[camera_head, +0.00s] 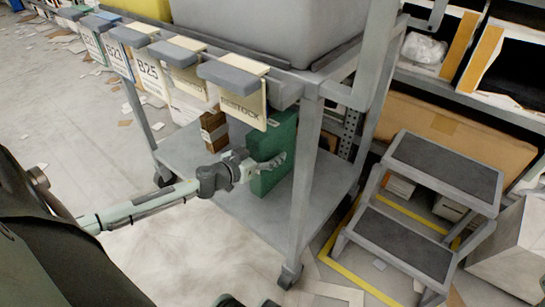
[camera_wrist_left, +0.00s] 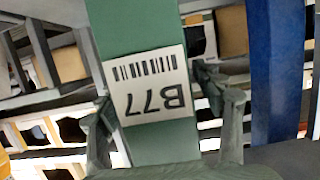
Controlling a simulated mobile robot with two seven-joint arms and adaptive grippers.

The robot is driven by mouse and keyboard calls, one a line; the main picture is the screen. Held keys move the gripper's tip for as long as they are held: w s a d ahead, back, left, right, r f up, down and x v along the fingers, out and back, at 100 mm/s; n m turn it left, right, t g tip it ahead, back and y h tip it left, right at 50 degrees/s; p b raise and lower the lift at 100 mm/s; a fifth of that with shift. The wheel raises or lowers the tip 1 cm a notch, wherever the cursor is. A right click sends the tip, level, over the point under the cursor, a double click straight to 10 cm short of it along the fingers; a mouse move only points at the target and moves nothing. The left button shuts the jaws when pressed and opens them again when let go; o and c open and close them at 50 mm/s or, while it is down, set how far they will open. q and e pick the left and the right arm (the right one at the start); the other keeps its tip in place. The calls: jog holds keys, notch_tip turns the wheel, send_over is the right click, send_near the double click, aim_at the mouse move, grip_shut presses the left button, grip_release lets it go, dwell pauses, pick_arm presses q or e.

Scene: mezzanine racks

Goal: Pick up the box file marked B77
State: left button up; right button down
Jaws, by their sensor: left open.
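The green box file (camera_head: 278,135) stands upright on the lower shelf of a grey cart, near its right front post. In the left wrist view the green file (camera_wrist_left: 140,30) shows a white label with a barcode and B77, upside down. My left gripper (camera_head: 275,165) is open at the file's front edge. In the left wrist view its two fingers (camera_wrist_left: 160,105) are on either side of the file, with no clear grip on it. At the bottom edge of the head view a small dark part, perhaps my right gripper (camera_head: 230,300), is mostly cut off.
A blue upright thing (camera_wrist_left: 277,80) is right of the file in the wrist view. A brown box (camera_head: 214,130) stands left of the file on the cart's lower shelf (camera_head: 245,210). Hanging signs (camera_head: 243,105) overhang from above. A step stool (camera_head: 420,210) stands right.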

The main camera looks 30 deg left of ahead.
pick_arm(q)
jog(key=shift+w, duration=0.4)
jog(key=c, duration=1.5)
